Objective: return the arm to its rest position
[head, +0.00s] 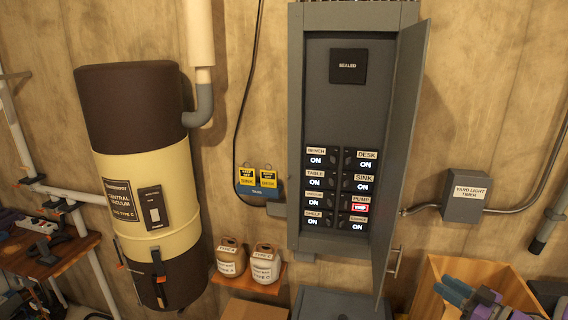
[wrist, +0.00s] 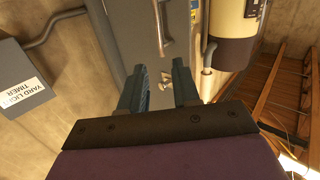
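My gripper (head: 450,291) shows at the lower right of the head view, its blue-grey fingers pointing left below the open panel door. In the wrist view my gripper (wrist: 159,84) has its two fingers spread, with a clear gap and nothing held between them. The grey breaker panel (head: 296,130) hangs on the wall with its door (head: 405,150) swung open to the right. The door handle (head: 394,263) is near the fingers in the head view; in the wrist view the handle (wrist: 164,28) lies beyond the fingertips, apart from them.
Several breakers read ON; the pump breaker (head: 360,207) shows a red TRIP. A yard light timer box (head: 465,197) is right of the door. A wooden crate (head: 505,282) is behind my gripper. Two jugs (head: 264,264) on a shelf and a central vacuum (head: 140,170) stand left.

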